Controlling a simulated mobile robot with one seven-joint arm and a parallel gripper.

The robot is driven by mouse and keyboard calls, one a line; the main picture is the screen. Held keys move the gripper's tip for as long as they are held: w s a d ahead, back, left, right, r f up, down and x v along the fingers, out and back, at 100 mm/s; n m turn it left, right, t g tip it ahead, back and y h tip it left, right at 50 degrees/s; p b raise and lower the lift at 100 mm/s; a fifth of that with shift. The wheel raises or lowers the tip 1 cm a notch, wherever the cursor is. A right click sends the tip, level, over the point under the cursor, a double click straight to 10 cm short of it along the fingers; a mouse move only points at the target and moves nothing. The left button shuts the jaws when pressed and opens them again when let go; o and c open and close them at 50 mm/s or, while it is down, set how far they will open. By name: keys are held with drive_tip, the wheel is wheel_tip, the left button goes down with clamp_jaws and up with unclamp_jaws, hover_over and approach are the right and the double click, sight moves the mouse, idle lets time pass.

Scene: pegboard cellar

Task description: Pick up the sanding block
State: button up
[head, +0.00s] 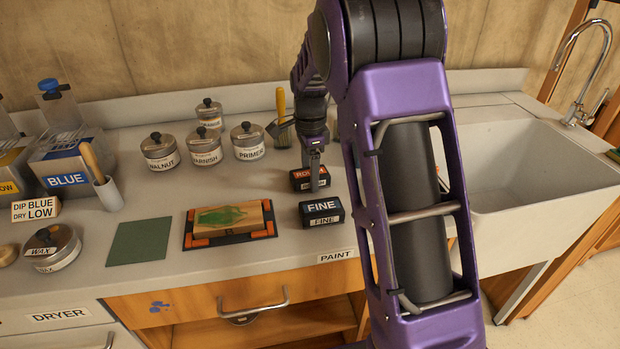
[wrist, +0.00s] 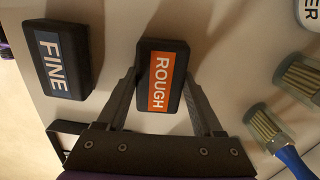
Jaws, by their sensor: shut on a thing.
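Two dark sanding blocks show on the counter. The ROUGH block (head: 302,180) has an orange label, and the FINE block (head: 322,213) has a blue label and lies just in front of it. My gripper (head: 314,178) points down at the ROUGH block. In the wrist view the fingers of my gripper (wrist: 165,80) are shut on the two sides of the ROUGH block (wrist: 161,85). The FINE block (wrist: 58,60) lies apart to the left there. I cannot tell whether the ROUGH block touches the counter.
Brushes (wrist: 265,127) are close to the right in the wrist view. Several labelled metal jars (head: 248,143) stand behind. An orange-and-black tray (head: 198,239) holds a wooden board with a green shape (head: 221,216). A sink (head: 535,170) is at right. Bare counter lies around the green sheet (head: 140,241).

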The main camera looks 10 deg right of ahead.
drive_tip(key=shift+c, duration=0.4)
wheel_tip(320, 180, up, 10)
drive_tip(key=shift+r+p, duration=0.1)
drive_tip(key=shift+p, duration=0.85)
drive_tip(key=o, duration=0.8)
drive_tip(key=c, duration=0.6)
